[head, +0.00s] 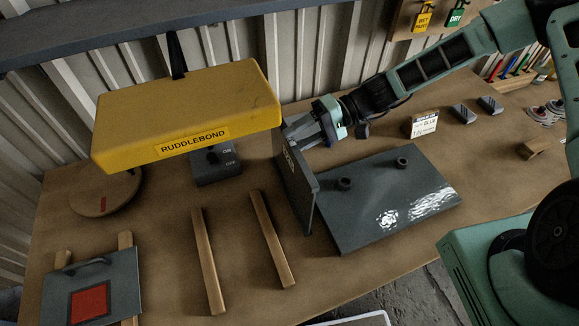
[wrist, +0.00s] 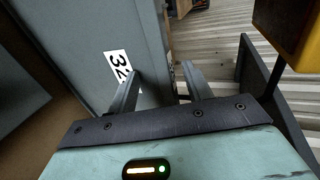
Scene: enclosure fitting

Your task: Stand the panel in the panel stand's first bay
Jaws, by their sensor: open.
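A grey upright panel (head: 300,190) stands along the left edge of a flat grey slab (head: 385,210) with two dark stubs on top. I cannot tell whether it is hinged to the slab. A white label starting "32" shows on its face in the wrist view (wrist: 95,35). My gripper (head: 312,128) is open at the panel's top far edge. In the wrist view its fingers (wrist: 160,88) are apart, one before the panel's face, the other past its edge; contact is unclear. Another grey panel (head: 120,285) with a red square and handle lies on wooden strips. No bays can be made out.
A yellow RUDDLEBOND box (head: 190,115) hangs close left of my gripper and hides the bench behind it. A grey ON/OFF switch box (head: 215,165), a round wooden disc (head: 105,195) and two wooden strips (head: 207,260) lie left. A BLUE card (head: 424,124) stands at right.

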